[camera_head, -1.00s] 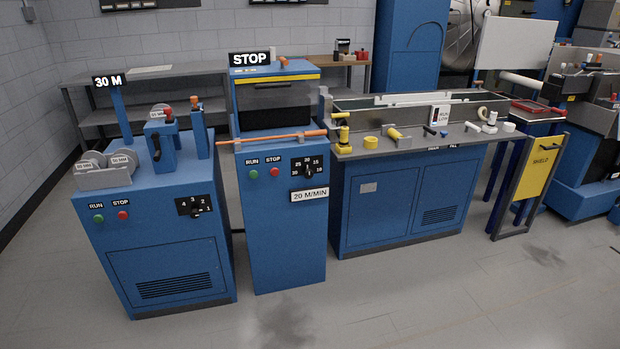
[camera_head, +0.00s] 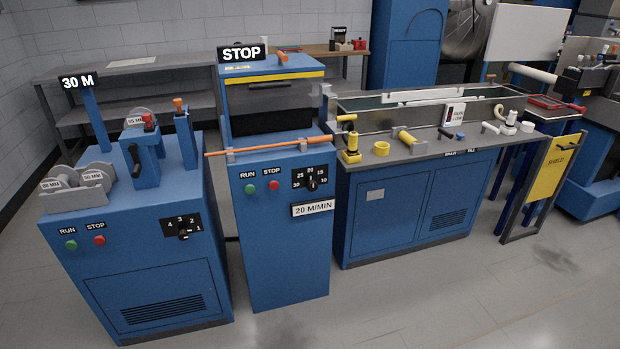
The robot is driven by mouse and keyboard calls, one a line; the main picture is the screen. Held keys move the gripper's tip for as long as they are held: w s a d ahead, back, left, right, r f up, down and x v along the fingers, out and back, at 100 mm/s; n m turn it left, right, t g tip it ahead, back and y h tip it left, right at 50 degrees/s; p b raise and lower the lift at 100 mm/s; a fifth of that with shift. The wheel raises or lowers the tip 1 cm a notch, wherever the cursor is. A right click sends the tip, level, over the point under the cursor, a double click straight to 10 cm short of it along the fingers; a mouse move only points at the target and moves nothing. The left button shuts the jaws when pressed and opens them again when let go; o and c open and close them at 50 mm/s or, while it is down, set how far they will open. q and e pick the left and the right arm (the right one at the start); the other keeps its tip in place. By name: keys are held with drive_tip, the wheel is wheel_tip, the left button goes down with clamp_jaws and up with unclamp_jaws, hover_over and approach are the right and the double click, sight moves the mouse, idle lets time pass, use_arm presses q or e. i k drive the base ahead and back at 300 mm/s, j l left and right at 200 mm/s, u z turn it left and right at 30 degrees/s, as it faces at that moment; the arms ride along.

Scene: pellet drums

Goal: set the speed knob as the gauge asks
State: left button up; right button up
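The speed knob (camera_head: 311,184) is a small black knob on a dial marked from 10 to 30, on the front of the middle blue cabinet (camera_head: 285,250). Its pointer looks roughly upright, near the 20, but it is too small to read surely. A white plate reading 20 M/MIN (camera_head: 313,208) is just below the dial. A second black knob (camera_head: 184,236), with marks 1 to 4, is on the left cabinet. A sign reading 30 M (camera_head: 78,82) stands on a post above that cabinet. Neither of my grippers is in view.
Green RUN (camera_head: 250,188) and red STOP (camera_head: 273,185) buttons sit left of the dial. An orange rod (camera_head: 270,145) lies across the cabinet's top front. A STOP sign (camera_head: 242,53) stands above. A yellow shield panel (camera_head: 555,167) stands at right. The floor in front is clear.

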sight(311, 185)
drive_tip(key=i+j, duration=0.2)
drive_tip(key=i, duration=0.3)
drive_tip(key=i+j, duration=0.25)
drive_tip(key=i, duration=0.2)
drive_tip(key=i+j+z, duration=0.1)
drive_tip(key=i, duration=0.4)
drive_tip(key=i+j, duration=0.35)
drive_tip(key=i, duration=0.1)
